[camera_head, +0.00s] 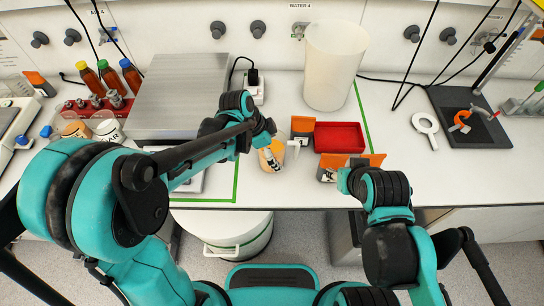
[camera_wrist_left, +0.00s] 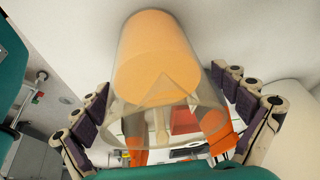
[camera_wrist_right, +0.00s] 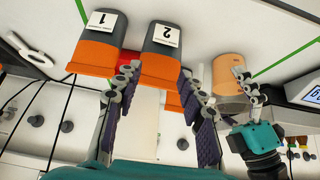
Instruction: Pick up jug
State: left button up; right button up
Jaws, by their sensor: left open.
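The jug (camera_head: 271,157) is clear with orange juice inside and a handle on its right side. It stands near the front edge of the white bench. In the left wrist view the jug (camera_wrist_left: 158,60) lies between the spread fingers. My left gripper (camera_head: 268,146) is open around it, and I cannot tell whether either finger touches. My right gripper (camera_wrist_right: 157,85) has its fingers apart, over or beside a grey and orange bin labelled 2 (camera_wrist_right: 163,48). I see nothing held in it. The jug (camera_wrist_right: 228,85) also shows to the right there.
A red tray (camera_head: 338,137) and a grey and orange bin (camera_head: 303,125) stand just behind the jug. A large white container (camera_head: 332,65) is farther back.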

pick_arm(q)
jog(key=shift+w+d+f, duration=0.15)
jog(key=shift+d+f, duration=0.1)
jog(key=shift+f, duration=0.4)
jog(key=shift+r, duration=0.1)
jog(key=shift+c, duration=1.3)
jog(key=c, duration=1.3)
pick_arm(e)
jog(key=shift+f, duration=0.2)
pick_arm(q)
jog(key=shift+r, duration=0.1)
